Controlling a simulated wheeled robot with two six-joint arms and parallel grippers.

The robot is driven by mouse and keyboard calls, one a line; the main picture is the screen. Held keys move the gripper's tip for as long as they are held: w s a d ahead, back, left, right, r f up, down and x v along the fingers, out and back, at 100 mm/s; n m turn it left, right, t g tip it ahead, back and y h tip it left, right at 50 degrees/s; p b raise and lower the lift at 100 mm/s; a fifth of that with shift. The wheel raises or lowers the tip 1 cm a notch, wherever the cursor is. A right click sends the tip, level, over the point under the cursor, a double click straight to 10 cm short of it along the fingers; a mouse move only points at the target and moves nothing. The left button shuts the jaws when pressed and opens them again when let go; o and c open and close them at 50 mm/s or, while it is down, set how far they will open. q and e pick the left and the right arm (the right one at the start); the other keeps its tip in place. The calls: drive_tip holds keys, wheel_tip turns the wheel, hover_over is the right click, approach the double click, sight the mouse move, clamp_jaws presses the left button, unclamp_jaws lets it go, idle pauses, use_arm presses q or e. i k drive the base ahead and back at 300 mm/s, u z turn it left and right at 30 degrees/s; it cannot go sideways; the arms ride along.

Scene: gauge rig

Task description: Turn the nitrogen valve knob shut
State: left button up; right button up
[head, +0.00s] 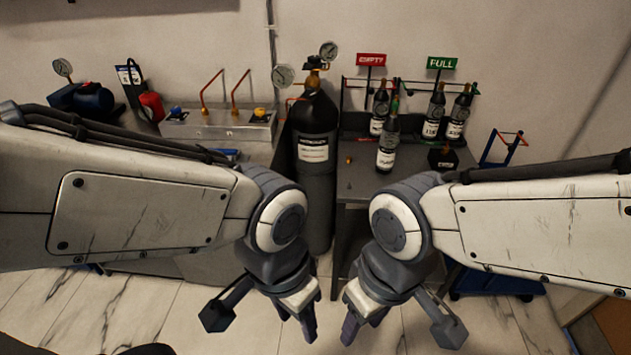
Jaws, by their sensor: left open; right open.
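A tall black gas cylinder (315,185) with a white label stands upright between the two benches. The label's print is too small to read surely. On its top is a brass valve (314,78) with a regulator and two round gauges, a left gauge (283,77) and a right gauge (328,50). I cannot tell how far the valve is turned. My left gripper (298,321) is open and empty, low in front of the cylinder. My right gripper (363,325) is open and empty, low to the right of it. Both are well apart from the valve.
A metal panel (217,127) with copper pipes, a blue knob (176,111) and a yellow knob (260,113) sits on the left bench. Several dark bottles stand on the right bench (352,180) near a red EMPTY sign (371,60) and green FULL sign (442,63).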

sight(314, 59)
drive_tip(key=z, duration=0.35)
drive_tip(key=i, duration=0.95)
drive_tip(key=z, duration=0.05)
